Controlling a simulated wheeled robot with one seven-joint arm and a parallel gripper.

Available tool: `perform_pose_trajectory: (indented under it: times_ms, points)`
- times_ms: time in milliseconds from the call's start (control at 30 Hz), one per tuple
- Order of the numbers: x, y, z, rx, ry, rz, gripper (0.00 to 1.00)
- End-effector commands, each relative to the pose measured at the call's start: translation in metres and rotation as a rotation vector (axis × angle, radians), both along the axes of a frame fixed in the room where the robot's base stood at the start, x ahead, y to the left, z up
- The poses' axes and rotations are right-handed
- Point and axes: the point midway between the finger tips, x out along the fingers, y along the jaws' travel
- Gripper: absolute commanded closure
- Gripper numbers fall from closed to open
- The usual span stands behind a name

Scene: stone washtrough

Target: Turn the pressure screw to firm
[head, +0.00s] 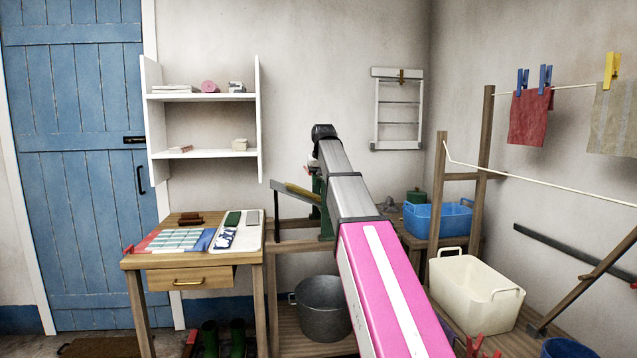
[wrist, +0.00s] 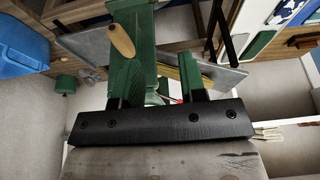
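The green wringer (head: 327,222) stands at the middle of the head view, mostly behind my arm. In the wrist view its green frame (wrist: 128,55) lies just past the black palm of my gripper (wrist: 150,98). A small red part (wrist: 178,101) shows close to the palm. I cannot make out the pressure screw or its setting; the palm and arm cover the wringer's top.
A wooden table (head: 186,260) with cloths stands left of the wringer. A grey metal tub (head: 322,306) is below. A blue basin (head: 438,220), a cream tub (head: 474,292) and a wooden rack (head: 437,195) stand to the right. A white shelf (head: 203,96) hangs behind left.

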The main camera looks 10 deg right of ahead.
Motion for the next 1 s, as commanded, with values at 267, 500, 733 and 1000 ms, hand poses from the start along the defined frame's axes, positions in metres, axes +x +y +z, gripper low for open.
perform_pose_trajectory:
  times_ms: [267,500,733,1000]
  points:
    - [0.0,0.0,-0.002,0.0,0.0,-0.001,0.62]
    - [0.006,-0.002,0.001,0.016,0.001,-0.038,0.62]
    - [0.043,-0.014,0.019,0.151,0.008,-0.347,0.62]
    - [0.1,-0.038,0.048,0.381,0.041,-0.891,0.62]
